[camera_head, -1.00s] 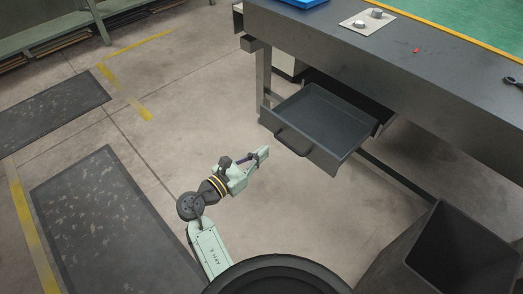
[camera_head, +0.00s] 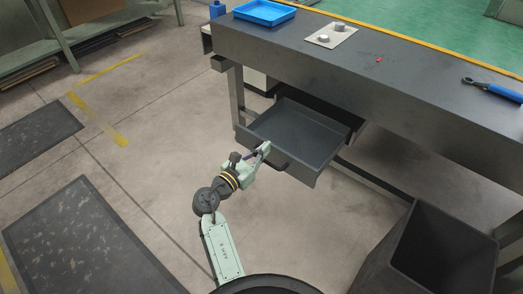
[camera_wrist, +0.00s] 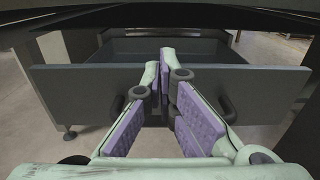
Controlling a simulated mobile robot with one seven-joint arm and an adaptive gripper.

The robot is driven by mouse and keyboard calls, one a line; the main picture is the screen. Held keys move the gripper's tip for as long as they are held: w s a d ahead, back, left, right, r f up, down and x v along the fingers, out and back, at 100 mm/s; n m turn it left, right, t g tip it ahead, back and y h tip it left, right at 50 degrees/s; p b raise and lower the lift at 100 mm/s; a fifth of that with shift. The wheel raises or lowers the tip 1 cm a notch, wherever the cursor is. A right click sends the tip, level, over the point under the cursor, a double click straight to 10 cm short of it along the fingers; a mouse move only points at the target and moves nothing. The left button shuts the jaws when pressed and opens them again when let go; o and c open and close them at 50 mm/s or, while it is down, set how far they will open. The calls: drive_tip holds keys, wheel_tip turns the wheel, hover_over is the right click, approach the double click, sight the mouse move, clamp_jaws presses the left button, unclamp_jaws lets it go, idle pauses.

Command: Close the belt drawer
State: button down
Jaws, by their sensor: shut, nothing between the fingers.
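The belt drawer (camera_head: 300,137) is a dark grey open tray pulled out from under the grey workbench (camera_head: 330,72). It looks empty inside. In the wrist view the drawer's front panel (camera_wrist: 75,90) spans the picture ahead of my gripper. My gripper (camera_head: 264,150) is at the drawer's front, by the dark bar handle (camera_head: 285,162). In the wrist view my gripper (camera_wrist: 165,65) is shut and empty, its purple-padded fingers together in front of the panel. The fingers hide the middle of the handle; whether they touch the panel I cannot tell.
A blue tray (camera_head: 264,12), a plate with two round metal pieces (camera_head: 330,34), a small red item (camera_head: 379,59) and a blue-handled tool (camera_head: 492,90) lie on the bench. A dark bin (camera_head: 440,250) stands at lower right.

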drive_tip(key=p+x, duration=0.1)
drive_tip(key=x, duration=2.2)
drive_tip(key=shift+w+d, duration=0.1)
drive_tip(key=shift+p, duration=0.3)
